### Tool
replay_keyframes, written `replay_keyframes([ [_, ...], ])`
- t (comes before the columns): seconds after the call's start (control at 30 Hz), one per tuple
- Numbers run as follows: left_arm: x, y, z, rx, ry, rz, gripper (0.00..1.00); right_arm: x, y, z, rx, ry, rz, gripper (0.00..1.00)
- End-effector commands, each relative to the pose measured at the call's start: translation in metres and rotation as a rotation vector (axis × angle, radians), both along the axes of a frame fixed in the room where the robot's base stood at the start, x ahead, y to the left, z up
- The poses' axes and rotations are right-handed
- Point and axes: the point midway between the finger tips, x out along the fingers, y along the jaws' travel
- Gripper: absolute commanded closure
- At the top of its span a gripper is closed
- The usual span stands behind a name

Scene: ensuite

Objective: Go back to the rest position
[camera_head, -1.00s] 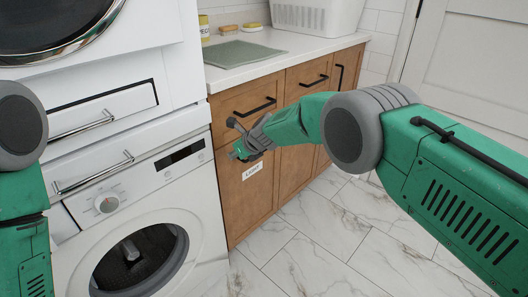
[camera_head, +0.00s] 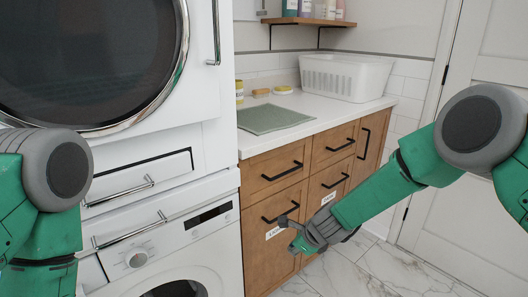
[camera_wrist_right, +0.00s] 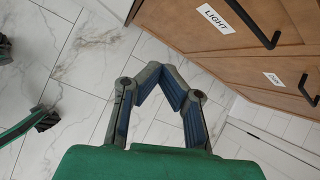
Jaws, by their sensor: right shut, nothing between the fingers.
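My right gripper (camera_head: 292,235) is in front of the lower part of the wooden cabinet, near a drawer handle in the head view. In the right wrist view its fingers (camera_wrist_right: 161,72) come together at the tips with nothing between them, above the marble-look floor. Whether it touches the cabinet cannot be told from the head view, but the wrist view shows floor around the fingers. My left arm (camera_head: 45,205) shows at the left edge of the head view; its gripper is out of view.
The wooden cabinet (camera_head: 262,190) has black handles and paper labels, one reading LIGHT (camera_wrist_right: 215,17). Its white counter (camera_head: 340,112) bears a green mat (camera_head: 262,119) and white basket (camera_head: 345,78). A washing machine (camera_head: 205,245) stands left. Floor (camera_head: 350,275) is open in front.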

Motion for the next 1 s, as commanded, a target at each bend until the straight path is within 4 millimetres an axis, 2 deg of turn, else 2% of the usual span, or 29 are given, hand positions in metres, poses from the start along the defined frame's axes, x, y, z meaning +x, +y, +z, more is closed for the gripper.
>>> replay_keyframes([
  [0.03, 0.0, 0.0, 0.004, 0.0, 0.0, 0.0, 0.07, -0.031, -0.015, -0.023, -0.109, 0.014, 0.107, 1.0],
  [0.1, 0.0, 0.0, 0.007, 0.0, 0.0, 0.0, 0.07, -0.073, -0.037, -0.05, -0.266, 0.019, 0.287, 1.0],
  [0.17, 0.0, 0.0, 0.009, 0.0, 0.0, 0.0, 0.07, -0.111, -0.057, -0.069, -0.388, 0.028, 0.455, 1.0],
  [0.2, 0.0, 0.0, 0.011, 0.0, 0.0, 0.0, 0.07, -0.136, -0.071, -0.079, -0.465, 0.031, 0.577, 1.0],
  [0.27, 0.0, 0.0, 0.013, 0.0, 0.0, 0.0, 0.07, -0.177, -0.091, -0.09, -0.567, 0.04, 0.767, 1.0],
  [0.3, 0.0, 0.0, 0.015, 0.0, 0.0, 0.0, 0.07, -0.204, -0.104, -0.096, -0.626, 0.043, 0.901, 1.0],
  [0.37, 0.0, 0.0, 0.018, 0.0, 0.0, 0.0, 0.07, -0.246, -0.123, -0.1, -0.7, 0.047, 1.108, 1.0],
  [0.4, 0.0, 0.0, 0.019, 0.0, 0.0, 0.0, 0.07, -0.273, -0.135, -0.1, -0.737, 0.045, 1.246, 1.0],
  [0.5, 0.0, 0.0, 0.023, 0.0, 0.0, 0.0, 0.07, -0.336, -0.158, -0.093, -0.788, 0.025, 1.567, 1.0],
  [0.6, 0.0, 0.0, 0.026, 0.0, 0.0, 0.0, 0.07, -0.383, -0.171, -0.08, -0.794, -0.009, 1.816, 1.0],
  [0.7, 0.0, 0.0, 0.027, 0.0, 0.0, 0.0, 0.07, -0.413, -0.178, -0.07, -0.783, -0.044, 1.974, 1.0],
  [0.8, 0.0, 0.0, 0.028, 0.0, 0.0, 0.0, 0.07, -0.427, -0.18, -0.064, -0.774, -0.067, 2.051, 1.0],
  [1.0, 0.0, 0.0, 0.028, 0.0, 0.0, 0.0, 0.07, -0.43, -0.181, -0.063, -0.772, -0.073, 2.07, 1.0],
])
